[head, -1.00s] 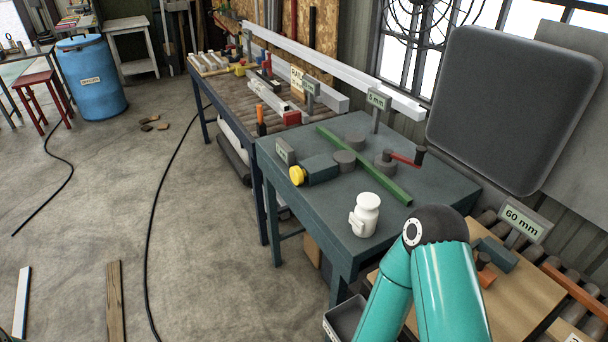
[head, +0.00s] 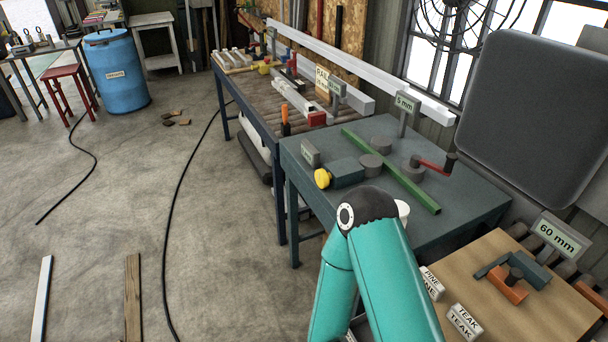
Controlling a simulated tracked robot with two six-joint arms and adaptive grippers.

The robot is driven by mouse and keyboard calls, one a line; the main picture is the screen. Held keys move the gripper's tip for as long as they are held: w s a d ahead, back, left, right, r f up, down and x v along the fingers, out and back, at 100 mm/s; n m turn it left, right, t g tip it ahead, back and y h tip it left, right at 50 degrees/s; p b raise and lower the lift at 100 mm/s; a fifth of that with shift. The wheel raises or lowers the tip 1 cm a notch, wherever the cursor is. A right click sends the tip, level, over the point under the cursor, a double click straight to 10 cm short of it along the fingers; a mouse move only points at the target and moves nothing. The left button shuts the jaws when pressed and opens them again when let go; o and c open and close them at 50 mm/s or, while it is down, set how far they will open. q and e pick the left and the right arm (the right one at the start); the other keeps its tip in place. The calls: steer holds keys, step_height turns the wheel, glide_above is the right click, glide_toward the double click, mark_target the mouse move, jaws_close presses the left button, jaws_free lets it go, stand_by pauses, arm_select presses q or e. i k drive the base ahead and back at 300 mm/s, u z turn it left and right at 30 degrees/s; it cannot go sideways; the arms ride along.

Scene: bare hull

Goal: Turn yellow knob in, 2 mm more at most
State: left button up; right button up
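The yellow knob (head: 322,178) is on the left end of a dark teal block (head: 348,173) on the grey-green table (head: 305,160), near its left edge. Nothing touches the knob. A green bar (head: 390,170) lies across the table between grey round discs (head: 370,160). A red-handled crank (head: 433,166) stands at the right of the bar. A teal arm of mine rises from the bottom of the view, its black joint in front of the table's near edge. Neither gripper can be seen.
A white container (head: 402,210) is mostly hidden behind my arm. A "5 mm" sign (head: 406,104) stands at the table's back. At the right, a wooden board (head: 520,300) holds blocks marked PINE (head: 431,284) and TEAK (head: 464,322). The floor at the left has cables and planks.

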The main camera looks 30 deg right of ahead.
mark_target(322, 177)
steer(key=u, duration=0.1)
steer(key=i, duration=0.9)
steer(key=z, duration=0.7)
